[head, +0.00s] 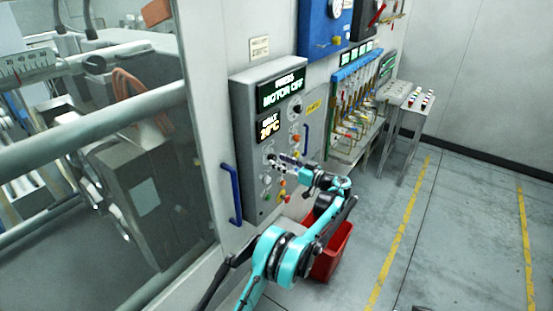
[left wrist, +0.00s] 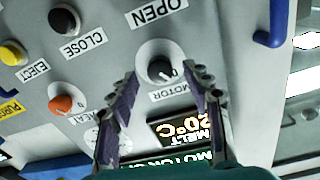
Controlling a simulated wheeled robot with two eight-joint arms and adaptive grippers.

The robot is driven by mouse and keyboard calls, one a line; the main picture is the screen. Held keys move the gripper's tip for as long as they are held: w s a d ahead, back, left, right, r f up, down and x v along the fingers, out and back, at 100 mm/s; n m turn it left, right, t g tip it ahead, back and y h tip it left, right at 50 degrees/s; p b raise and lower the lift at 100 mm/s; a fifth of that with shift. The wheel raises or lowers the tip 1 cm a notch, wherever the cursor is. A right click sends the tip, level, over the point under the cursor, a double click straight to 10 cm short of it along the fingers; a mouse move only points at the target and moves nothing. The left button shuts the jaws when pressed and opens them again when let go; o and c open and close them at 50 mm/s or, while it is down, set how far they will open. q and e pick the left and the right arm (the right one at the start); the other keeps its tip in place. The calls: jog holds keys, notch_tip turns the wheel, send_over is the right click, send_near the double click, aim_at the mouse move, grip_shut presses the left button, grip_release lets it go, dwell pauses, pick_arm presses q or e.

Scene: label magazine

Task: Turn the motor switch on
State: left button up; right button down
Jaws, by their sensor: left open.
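The motor switch (left wrist: 160,68) is a black rotary knob on a pale round base, labelled MOTOR, seen upside down in the left wrist view. My left gripper (left wrist: 161,80) is open, with one finger on each side of the knob; I cannot tell whether they touch it. In the head view the left gripper (head: 274,158) is at the front of the grey control panel (head: 241,107) and hides the switch. The panel's display (head: 282,90) reads PRESS MOTOR OFF. My right gripper is not in view.
An orange knob (left wrist: 66,102) and buttons labelled CLOSE (left wrist: 64,19) and EJECT (left wrist: 13,53) are near the switch. A blue handle (head: 231,194) is left of the panel. A red bin (head: 334,254) stands below. The floor to the right is largely clear.

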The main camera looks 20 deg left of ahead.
pick_arm(q)
jog(key=shift+x, duration=1.2)
grip_shut()
